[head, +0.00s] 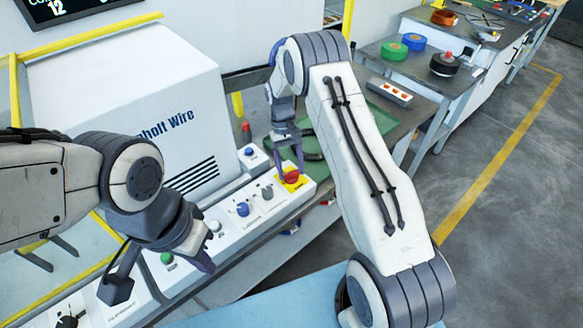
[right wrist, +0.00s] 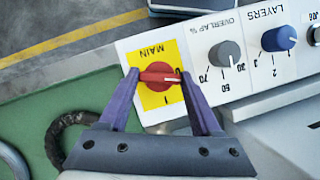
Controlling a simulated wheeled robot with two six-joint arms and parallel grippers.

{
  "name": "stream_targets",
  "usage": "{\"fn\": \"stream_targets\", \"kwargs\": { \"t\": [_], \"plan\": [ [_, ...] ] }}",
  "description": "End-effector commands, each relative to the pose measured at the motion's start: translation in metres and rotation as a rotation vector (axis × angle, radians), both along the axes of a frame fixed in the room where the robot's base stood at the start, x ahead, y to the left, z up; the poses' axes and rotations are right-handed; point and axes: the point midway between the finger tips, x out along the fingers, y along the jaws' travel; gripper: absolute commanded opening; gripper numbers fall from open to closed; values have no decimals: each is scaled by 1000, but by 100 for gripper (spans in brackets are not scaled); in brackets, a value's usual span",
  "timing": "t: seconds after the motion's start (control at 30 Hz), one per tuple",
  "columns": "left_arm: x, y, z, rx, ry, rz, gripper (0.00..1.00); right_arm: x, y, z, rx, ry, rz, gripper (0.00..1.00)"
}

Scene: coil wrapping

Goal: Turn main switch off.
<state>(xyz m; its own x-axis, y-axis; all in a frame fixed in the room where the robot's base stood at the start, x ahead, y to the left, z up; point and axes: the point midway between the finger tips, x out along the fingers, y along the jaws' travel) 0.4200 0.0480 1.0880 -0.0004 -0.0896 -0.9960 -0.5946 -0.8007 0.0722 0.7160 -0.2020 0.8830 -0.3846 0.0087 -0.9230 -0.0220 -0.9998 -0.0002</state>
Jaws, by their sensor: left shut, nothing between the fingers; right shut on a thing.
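The main switch is a red rotary knob (right wrist: 160,77) on a yellow plate (right wrist: 151,99) marked MAIN. It also shows as a red knob (head: 291,176) at the far right end of the control panel in the head view. My right gripper (right wrist: 161,76) is shut on the red knob, one purple finger on each side. In the right wrist view the knob's handle lies about level across the plate, with a "1" mark below it. Which mark it points to is unclear. My left gripper (head: 203,263) is shut and empty above the panel's left part, near a green button (head: 167,258).
An overlap dial (right wrist: 224,53) and a blue layers dial (right wrist: 279,38) stand beside the switch. A large white machine housing (head: 130,110) rises behind the panel. A bench with green and blue rolls (head: 394,50) stands at the back right. The floor at right is clear.

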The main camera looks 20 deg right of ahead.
Motion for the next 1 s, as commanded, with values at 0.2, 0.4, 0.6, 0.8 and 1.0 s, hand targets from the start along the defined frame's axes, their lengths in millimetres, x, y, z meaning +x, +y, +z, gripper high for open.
{"fn": "stream_targets", "kwargs": {
  "t": [0.2,0.4,0.6,0.8,1.0],
  "plan": [
    [0,0,1,0,0,0,0,2,2,2,0,-7,177,9],
    [0,0,1,0,0,0,0,2,2,2,0,-8,291,9],
    [0,0,2,0,0,0,0,2,2,2,-1,-9,359,9],
    [0,0,2,0,0,0,0,2,2,2,0,-10,385,9],
    [0,0,2,0,0,0,0,2,2,2,-1,-10,389,9]
  ]
}}
